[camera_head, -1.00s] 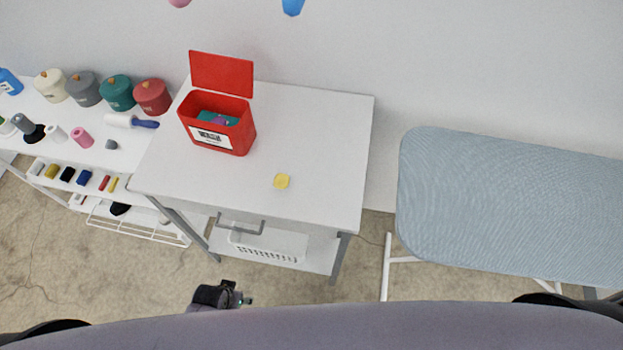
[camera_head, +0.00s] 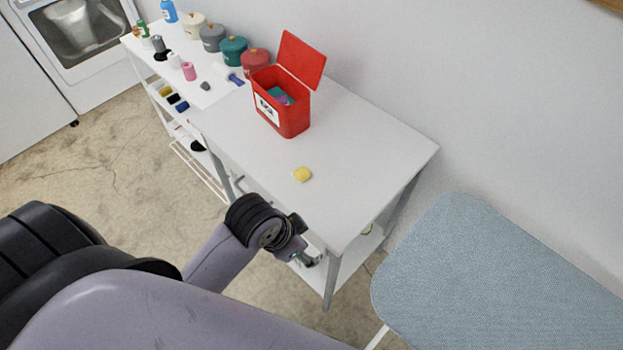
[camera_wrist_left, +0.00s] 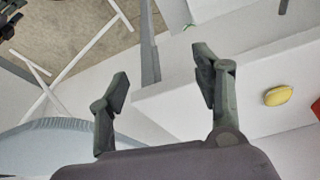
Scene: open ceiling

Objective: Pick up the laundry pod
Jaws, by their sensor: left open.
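A small yellow laundry pod (camera_head: 302,174) lies on the bare white table top (camera_head: 365,150), near its front edge. It also shows in the left wrist view (camera_wrist_left: 277,95), right of the fingers and apart from them. My left gripper (camera_wrist_left: 162,78) is open and empty, its two dark fingers spread beside the table edge. In the head view my left gripper (camera_head: 306,258) is partly hidden behind my wrist, low at the table's front side, nearer to me than the pod. My right gripper is in neither view.
A white shelf (camera_head: 205,95) with canisters and bottles adjoins on the left. A blue ironing board (camera_head: 470,270) is at right. The table around the pod is clear.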

